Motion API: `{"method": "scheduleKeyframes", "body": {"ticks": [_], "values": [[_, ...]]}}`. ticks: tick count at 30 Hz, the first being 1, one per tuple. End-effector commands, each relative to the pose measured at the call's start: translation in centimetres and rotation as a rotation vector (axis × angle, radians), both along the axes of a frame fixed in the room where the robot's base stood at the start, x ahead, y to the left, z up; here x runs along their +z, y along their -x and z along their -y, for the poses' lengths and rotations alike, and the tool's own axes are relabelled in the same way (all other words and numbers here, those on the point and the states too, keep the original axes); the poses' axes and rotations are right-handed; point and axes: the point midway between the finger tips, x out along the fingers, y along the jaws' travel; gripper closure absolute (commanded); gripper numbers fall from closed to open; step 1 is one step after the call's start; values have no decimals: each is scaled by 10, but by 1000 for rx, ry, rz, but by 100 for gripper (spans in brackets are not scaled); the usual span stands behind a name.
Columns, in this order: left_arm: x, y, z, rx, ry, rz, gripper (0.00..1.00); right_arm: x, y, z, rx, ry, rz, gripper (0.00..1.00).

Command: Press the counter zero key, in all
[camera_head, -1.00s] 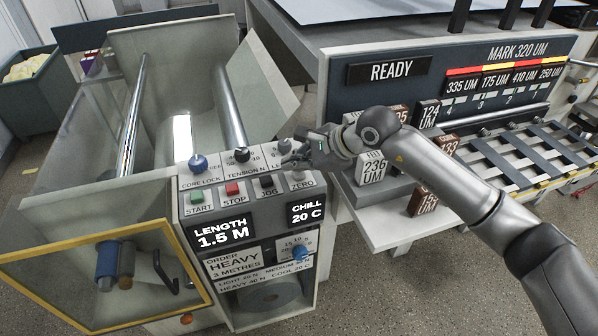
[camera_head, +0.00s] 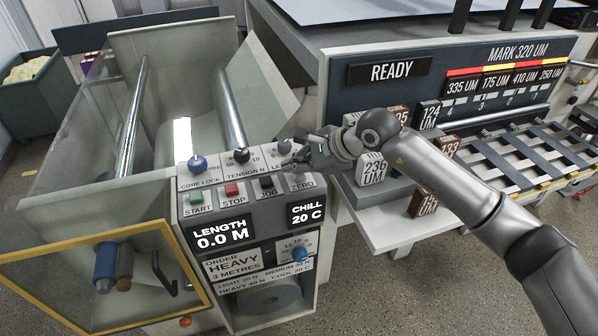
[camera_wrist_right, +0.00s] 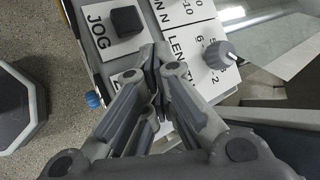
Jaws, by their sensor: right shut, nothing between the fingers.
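The control panel (camera_head: 240,197) has a row of keys: green START, red STOP (camera_head: 232,189), black JOG (camera_head: 266,181) and ZERO at the right end. The ZERO label (camera_head: 303,184) shows, but its key is mostly hidden by my right gripper (camera_head: 291,163). That gripper is shut and empty, its fingertips over the ZERO key area; whether they touch the key I cannot tell. The length display (camera_head: 221,236) reads 0.0 M. In the right wrist view, the shut fingers (camera_wrist_right: 154,62) lie beside the JOG key (camera_wrist_right: 127,21) and cover the ZERO spot. My left gripper is not in view.
Knobs for core lock (camera_head: 198,163), tension (camera_head: 241,155) and length (camera_head: 284,147) stand just behind the keys. A blue chill knob (camera_head: 300,254) is below. Numbered blocks (camera_head: 373,168) stand right of the panel, under my right arm. The READY sign (camera_head: 392,70) is behind.

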Motion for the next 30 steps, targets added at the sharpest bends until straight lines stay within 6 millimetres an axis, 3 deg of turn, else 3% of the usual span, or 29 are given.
{"method": "scheduleKeyframes", "body": {"ticks": [9,22,30], "values": [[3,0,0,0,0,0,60,15,0,0,0,0,0,100],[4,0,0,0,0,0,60,19,0,0,0,0,0,100],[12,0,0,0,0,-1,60,43,0,0,1,0,2,100]]}}
